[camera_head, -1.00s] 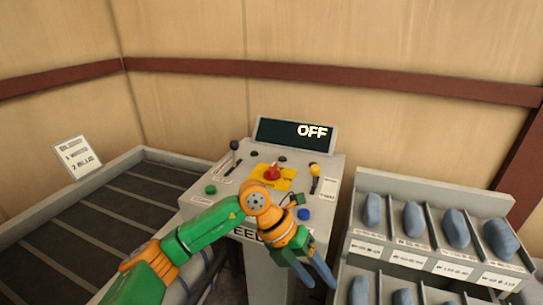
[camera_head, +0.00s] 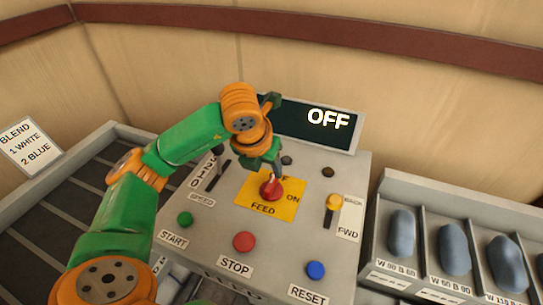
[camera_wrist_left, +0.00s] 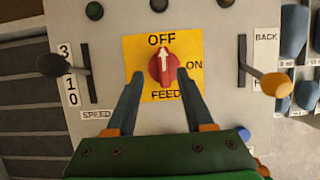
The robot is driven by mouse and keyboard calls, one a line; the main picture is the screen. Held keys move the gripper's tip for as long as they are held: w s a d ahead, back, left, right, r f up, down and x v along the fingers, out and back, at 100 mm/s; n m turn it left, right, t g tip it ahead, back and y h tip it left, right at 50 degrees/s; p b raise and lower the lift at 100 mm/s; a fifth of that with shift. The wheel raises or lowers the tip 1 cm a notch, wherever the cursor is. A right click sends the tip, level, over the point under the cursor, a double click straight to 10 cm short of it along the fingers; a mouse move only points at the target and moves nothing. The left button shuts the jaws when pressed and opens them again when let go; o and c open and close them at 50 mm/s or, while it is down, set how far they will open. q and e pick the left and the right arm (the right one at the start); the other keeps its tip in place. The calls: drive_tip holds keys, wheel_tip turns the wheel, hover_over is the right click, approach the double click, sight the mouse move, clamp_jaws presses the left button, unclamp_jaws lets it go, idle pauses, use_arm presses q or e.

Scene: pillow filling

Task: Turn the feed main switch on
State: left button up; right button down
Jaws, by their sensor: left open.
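The feed main switch is a red rotary knob (camera_head: 270,188) on a yellow plate (camera_head: 287,208) marked OFF, ON and FEED. In the left wrist view the red knob (camera_wrist_left: 163,64) has a white arrow pointing up at OFF. My left gripper (camera_head: 275,174) is over the knob in the head view. In the wrist view its two fingers (camera_wrist_left: 160,80) are spread, one on each side of the knob, with gaps between; I cannot tell how far above the panel they are. The display (camera_head: 310,122) reads OFF. My right gripper is not in view.
The panel also holds a green START button (camera_head: 185,219), a red STOP button (camera_head: 244,241), a blue RESET button (camera_head: 316,270), a dark speed lever (camera_wrist_left: 50,64) and a yellow-knobbed BACK/FWD lever (camera_head: 333,202). Bins with blue-grey pillows (camera_head: 402,234) stand at the right.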

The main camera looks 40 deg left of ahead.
sight(271, 183)
use_arm(q)
drive_tip(key=shift+w+f, duration=0.15)
drive_tip(key=shift+f, duration=0.2)
drive_tip(key=f+p, duration=0.1)
drive_tip(key=d+f, duration=0.1)
drive_tip(key=f, duration=0.1)
drive_tip(key=shift+f+p, duration=0.15)
drive_tip(key=shift+p, duration=0.2)
drive_tip(key=shift+x, duration=0.85)
drive_tip(key=shift+w+a+f, duration=0.2)
drive_tip(key=shift+w+a, duration=0.1)
drive_tip(key=shift+a, duration=0.05)
drive_tip(key=shift+s+d+r, duration=0.1)
drive_tip(key=shift+s, duration=0.05)
clamp_jaws()
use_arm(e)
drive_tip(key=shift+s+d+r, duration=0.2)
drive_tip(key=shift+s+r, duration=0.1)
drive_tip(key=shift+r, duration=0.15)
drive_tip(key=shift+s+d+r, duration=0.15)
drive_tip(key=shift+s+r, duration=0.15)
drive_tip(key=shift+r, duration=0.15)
